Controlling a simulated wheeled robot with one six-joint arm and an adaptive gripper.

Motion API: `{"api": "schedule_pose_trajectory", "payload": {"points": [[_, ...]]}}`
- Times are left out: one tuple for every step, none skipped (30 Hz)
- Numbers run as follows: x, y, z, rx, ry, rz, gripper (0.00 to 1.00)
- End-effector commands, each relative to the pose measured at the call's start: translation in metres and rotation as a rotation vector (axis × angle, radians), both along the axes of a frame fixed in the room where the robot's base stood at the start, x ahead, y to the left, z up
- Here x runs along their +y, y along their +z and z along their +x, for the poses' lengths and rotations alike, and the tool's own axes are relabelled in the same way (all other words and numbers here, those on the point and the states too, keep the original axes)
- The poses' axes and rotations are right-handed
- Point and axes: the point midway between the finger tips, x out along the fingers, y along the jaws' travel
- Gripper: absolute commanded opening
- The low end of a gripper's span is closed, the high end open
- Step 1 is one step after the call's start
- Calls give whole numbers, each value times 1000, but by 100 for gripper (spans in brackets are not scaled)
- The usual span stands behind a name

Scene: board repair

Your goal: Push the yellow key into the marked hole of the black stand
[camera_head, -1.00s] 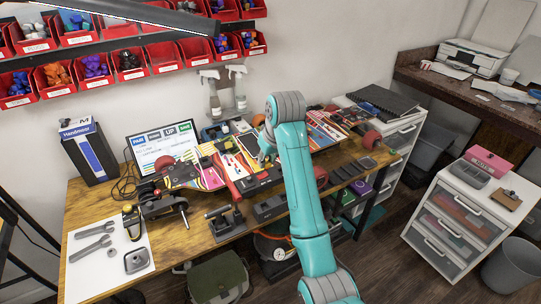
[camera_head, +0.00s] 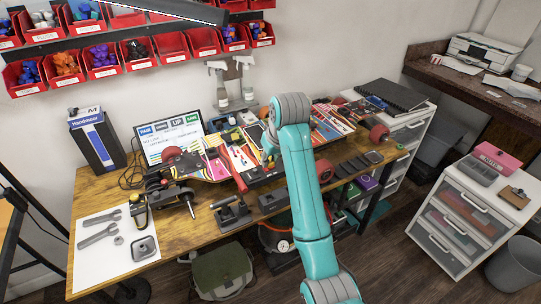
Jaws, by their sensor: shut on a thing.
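My gripper (camera_head: 268,143) shows only in small part behind my teal arm, over the back middle of the workbench. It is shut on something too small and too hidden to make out. I cannot pick out the yellow key. Black fixtures stand along the front of the bench: one with a cylinder on top (camera_head: 232,212) and a low dark block (camera_head: 271,201) beside my arm. No marked hole can be made out on either, so I cannot tell which is the stand. My gripper is farther back than both.
The wooden workbench (camera_head: 172,238) is crowded. A skateboard deck with wheels (camera_head: 175,160), a screen (camera_head: 168,138) and spray bottles (camera_head: 246,78) are near the back. A white sheet with wrenches (camera_head: 85,272) lies at left. A white drawer cabinet (camera_head: 465,215) stands at right.

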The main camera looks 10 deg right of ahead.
Motion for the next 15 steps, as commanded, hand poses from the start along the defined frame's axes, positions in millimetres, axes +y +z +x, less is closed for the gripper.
{"api": "schedule_pose_trajectory", "payload": {"points": [[0, -3, 0, 1, 0, 0, 0], [0, -5, 0, 0, 0, 0, 0], [0, -7, 0, 0, 0, 0, 0], [0, -8, 0, 1, 0, 0, 0], [0, -10, 0, 1, 0, 0, 0], [0, -12, 0, 1, 0, 0, 0], [0, -14, 0, 1, 0, 0, 0], [0, -15, 0, 1, 0, 0, 0], [0, -17, 0, 1, 0, 0, 0], [0, -18, 0, 1, 0, 0, 0], [0, -20, 0, 0, 0, 0, 0], [0, -22, 0, 0, 0, 0, 0], [0, -23, 0, 0, 0, 0, 0], [0, -25, 0, 0, 0, 0, 0], [0, -27, 0, 0, 0, 0, 0]]}}
